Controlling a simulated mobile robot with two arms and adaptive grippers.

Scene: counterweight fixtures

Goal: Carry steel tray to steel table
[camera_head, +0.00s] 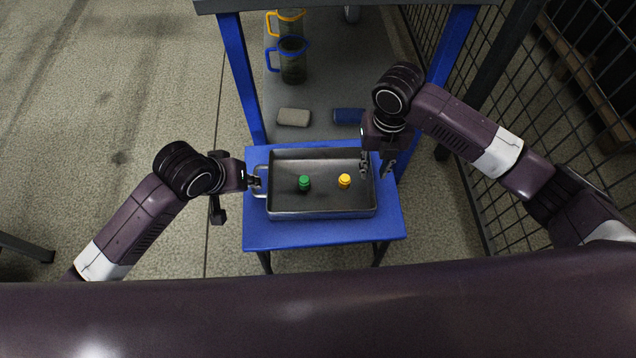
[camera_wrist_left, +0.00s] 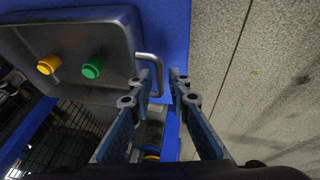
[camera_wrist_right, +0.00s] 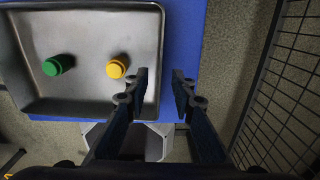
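The steel tray (camera_head: 320,213) is a shallow grey metal pan lying flat on a blue stand (camera_head: 320,234). A green piece (camera_head: 304,183) and a yellow piece (camera_head: 344,181) stand inside it. My left gripper (camera_head: 256,181) is at the tray's left handle. In the left wrist view its fingers (camera_wrist_left: 162,82) are apart, with the handle (camera_wrist_left: 156,66) near and partly between them. My right gripper (camera_head: 376,166) is above the tray's right edge. In the right wrist view its fingers (camera_wrist_right: 160,85) are apart over the rim, with nothing held. I cannot identify the steel table for sure.
Behind the stand is a blue-legged frame with a grey surface (camera_head: 325,95). It bears a yellow-handled mug (camera_head: 290,22), a blue-handled mug (camera_head: 293,62), a grey block (camera_head: 293,117) and a blue item (camera_head: 348,115).

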